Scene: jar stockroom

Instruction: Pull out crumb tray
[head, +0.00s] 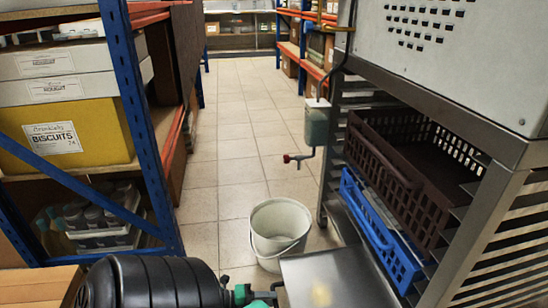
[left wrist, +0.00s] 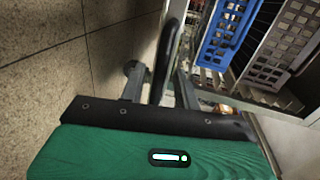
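The crumb tray (head: 345,275) is a flat grey metal sheet with a pale brown patch on it. It sticks out of the metal rack, low down, below the blue crate. My left gripper (head: 275,287) is at the tray's near left edge. In the left wrist view its two fingers (left wrist: 160,85) stand on either side of a dark bar (left wrist: 166,50), seemingly the tray's handle, and look shut on it. The far end of the tray is hidden in the rack. My right gripper is not in view.
A white bucket (head: 280,230) stands on the floor just beyond the tray. A brown crate (head: 400,170) and a blue crate (head: 375,235) sit in the rack above it. Blue-framed shelving (head: 135,100) stands at left.

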